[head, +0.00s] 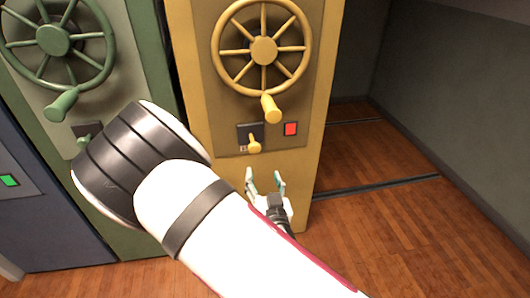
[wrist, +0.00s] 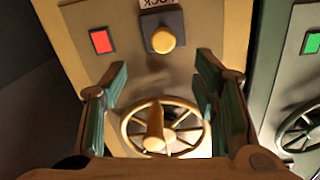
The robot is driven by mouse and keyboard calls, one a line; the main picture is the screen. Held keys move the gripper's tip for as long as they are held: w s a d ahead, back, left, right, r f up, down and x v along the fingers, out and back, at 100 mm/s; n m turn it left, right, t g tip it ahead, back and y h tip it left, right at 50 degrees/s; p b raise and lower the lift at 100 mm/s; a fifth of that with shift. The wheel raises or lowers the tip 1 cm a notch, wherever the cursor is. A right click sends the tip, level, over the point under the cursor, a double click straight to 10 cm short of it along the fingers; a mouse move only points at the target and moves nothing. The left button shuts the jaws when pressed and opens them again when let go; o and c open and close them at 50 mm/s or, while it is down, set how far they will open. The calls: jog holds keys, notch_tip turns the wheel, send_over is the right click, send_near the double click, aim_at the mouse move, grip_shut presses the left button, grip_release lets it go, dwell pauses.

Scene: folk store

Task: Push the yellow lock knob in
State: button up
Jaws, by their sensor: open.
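The yellow lock knob (head: 254,145) sticks out of a dark plate on the front of the yellow cabinet (head: 205,70). In the wrist view the knob (wrist: 163,40) is seen nearly end-on, below a partly cut-off "LOCK" label (wrist: 157,3). My gripper (head: 265,182) is open and empty, just below the knob in the head view. In the wrist view my gripper (wrist: 162,72) has its fingers spread to either side, with the knob beyond their tips and near the middle between them. No contact with the knob shows.
A yellow handwheel (head: 264,50) with a protruding handle (head: 270,108) is above the knob. A red indicator (head: 290,129) is beside the knob. A green cabinet with a handwheel (head: 52,40) and a blue cabinet (head: 40,220) stand left. Wooden floor (head: 400,235) is clear to the right.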

aim_at(255, 150)
jog(key=b+x, duration=0.2)
jog(key=x, duration=1.1)
jog(key=shift+w+a, duration=0.25)
